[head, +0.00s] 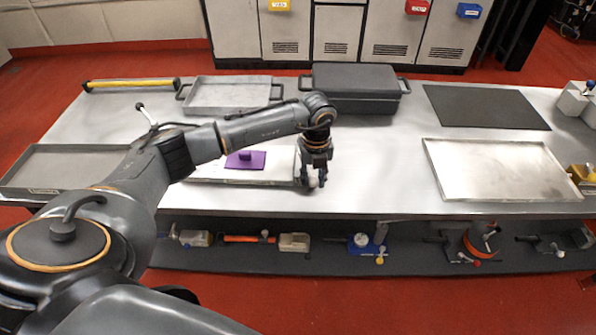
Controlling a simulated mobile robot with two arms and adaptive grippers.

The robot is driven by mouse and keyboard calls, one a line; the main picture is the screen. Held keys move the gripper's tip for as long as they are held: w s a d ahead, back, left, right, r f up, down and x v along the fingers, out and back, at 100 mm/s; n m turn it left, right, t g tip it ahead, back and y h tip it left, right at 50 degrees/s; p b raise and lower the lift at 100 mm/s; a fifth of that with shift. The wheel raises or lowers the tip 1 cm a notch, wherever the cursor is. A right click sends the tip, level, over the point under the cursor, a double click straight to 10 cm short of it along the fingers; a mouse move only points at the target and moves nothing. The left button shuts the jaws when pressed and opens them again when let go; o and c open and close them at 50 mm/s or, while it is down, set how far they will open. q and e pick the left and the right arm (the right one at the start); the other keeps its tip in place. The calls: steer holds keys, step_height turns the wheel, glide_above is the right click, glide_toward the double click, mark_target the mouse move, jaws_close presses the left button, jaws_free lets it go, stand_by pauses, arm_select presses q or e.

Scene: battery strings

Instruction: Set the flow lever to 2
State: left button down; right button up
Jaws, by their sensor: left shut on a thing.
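My left gripper (314,182) points down at the front middle of the table. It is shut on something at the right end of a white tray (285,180). The fingers hide most of what is held, and I cannot tell what it is. A flat purple piece with a raised block (245,160) lies on that tray, left of the gripper. I cannot pick out the flow lever or its marks for certain. A thin grey rod with a pale tip (146,115) stands behind my left arm, partly hidden. My right gripper is not in view.
A grey tray (232,93), a dark lidded case (355,80) and a black mat (485,106) lie along the back. A silver tray (500,170) is at right, a grey tray (60,167) at left. Several devices, one with a blue body (378,240), sit on the lower shelf.

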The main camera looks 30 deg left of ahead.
arm_select(q)
steer(key=c, duration=1.1)
jaws_free()
step_height(320, 180, up, 7)
steer(key=p, duration=0.5)
